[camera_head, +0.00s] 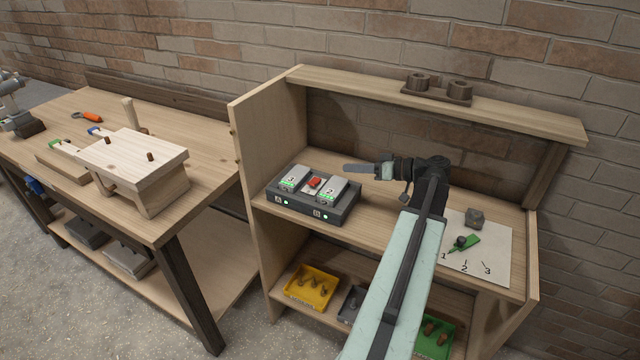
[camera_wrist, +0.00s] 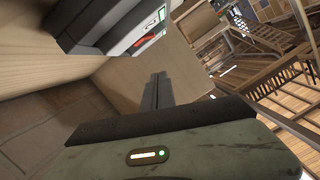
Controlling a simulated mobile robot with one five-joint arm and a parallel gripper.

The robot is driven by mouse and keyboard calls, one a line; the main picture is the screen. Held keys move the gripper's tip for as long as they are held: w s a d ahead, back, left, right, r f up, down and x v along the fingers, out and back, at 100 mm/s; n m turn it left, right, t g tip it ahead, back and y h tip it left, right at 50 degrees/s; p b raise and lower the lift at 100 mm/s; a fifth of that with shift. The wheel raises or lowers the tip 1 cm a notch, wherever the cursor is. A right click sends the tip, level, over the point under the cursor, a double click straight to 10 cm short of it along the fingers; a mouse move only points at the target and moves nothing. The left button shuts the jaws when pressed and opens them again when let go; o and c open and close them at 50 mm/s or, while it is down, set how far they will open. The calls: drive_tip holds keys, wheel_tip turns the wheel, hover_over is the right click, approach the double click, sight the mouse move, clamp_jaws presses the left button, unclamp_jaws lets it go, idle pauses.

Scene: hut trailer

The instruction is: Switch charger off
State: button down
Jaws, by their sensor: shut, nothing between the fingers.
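The charger (camera_head: 318,216) is a dark grey box on the middle shelf of the wooden unit. Two light grey batteries, marked 3 and 2, sit in its bays, with a red switch (camera_head: 313,183) between them. Small green lights glow on the charger. My gripper (camera_head: 346,168) is shut and empty, pointing left, above and right of the charger without visible contact. In the wrist view the shut fingers (camera_wrist: 155,82) point up the picture, and the charger (camera_wrist: 85,25) shows at the upper left.
A white sheet (camera_head: 490,256) with a green tool lies on the shelf at right. Yellow (camera_head: 312,287) and green (camera_head: 434,338) bins stand on the lower shelf. The unit's left side panel (camera_head: 265,135) rises beside the charger. A workbench (camera_head: 215,150) stands at left.

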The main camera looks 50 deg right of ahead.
drive_tip(key=b, duration=0.3)
hover_over(319, 179)
drive_tip(key=s+a, duration=0.2)
drive_tip(key=shift+d+f, duration=0.25)
drive_tip(key=shift+f, duration=1)
drive_tip(key=f, duration=0.1)
drive_tip(key=f+b, duration=0.1)
drive_tip(key=a+b, duration=0.1)
drive_tip(key=shift+s+f, duration=0.3)
drive_tip(key=shift+f, duration=0.1)
drive_tip(key=shift+a+f+b, duration=0.2)
drive_tip(key=shift+f+b, duration=0.15)
drive_tip(key=shift+b, duration=0.15)
